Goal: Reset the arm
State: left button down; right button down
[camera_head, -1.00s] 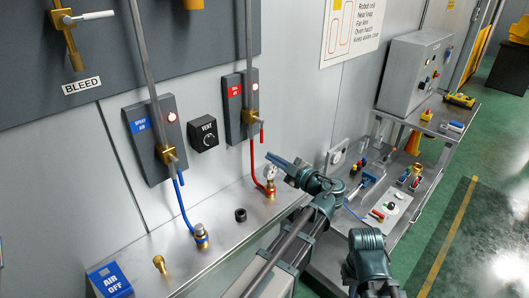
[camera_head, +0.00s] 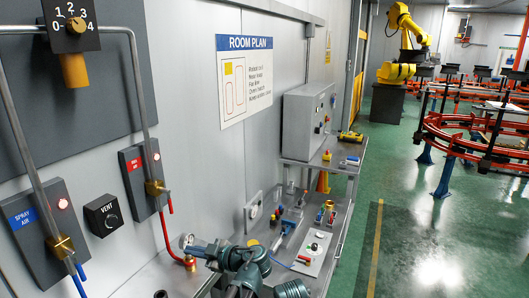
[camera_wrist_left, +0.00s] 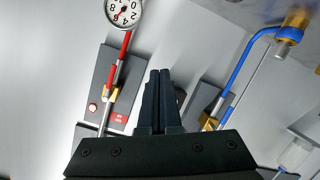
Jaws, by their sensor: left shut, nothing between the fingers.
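My left gripper (camera_head: 197,250) shows at the bottom of the head view, beside the red hose fitting on the ledge. In the left wrist view its dark fingers (camera_wrist_left: 160,100) are together, with nothing between them. Behind the fingers are the wall panels, seen upside down, with a red hose (camera_wrist_left: 118,58) and a blue hose (camera_wrist_left: 240,65). A dark rounded part of my other arm shows at the bottom edge of the head view; its gripper is not visible.
A pressure gauge (camera_head: 186,240) and red hose (camera_head: 165,228) stand close to my left gripper. A steel bench (camera_head: 322,235) with small coloured parts lies to the right, below a grey control box (camera_head: 308,118). Green floor (camera_head: 400,220) is open farther right.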

pick_arm(q)
jog(key=s+d+f+m+g+h+b, duration=0.3)
jog(key=s+d+f+m+g+h, duration=0.3)
jog(key=s+d+f+m+h, duration=0.6)
jog(key=s+d+f+m, duration=0.6)
jog(key=f+m, duration=0.1)
jog(key=m, duration=0.3)
jog(key=shift+s+f+m+h, duration=0.3)
jog(key=shift+s+f, duration=0.05)
jog(key=shift+s, duration=0.05)
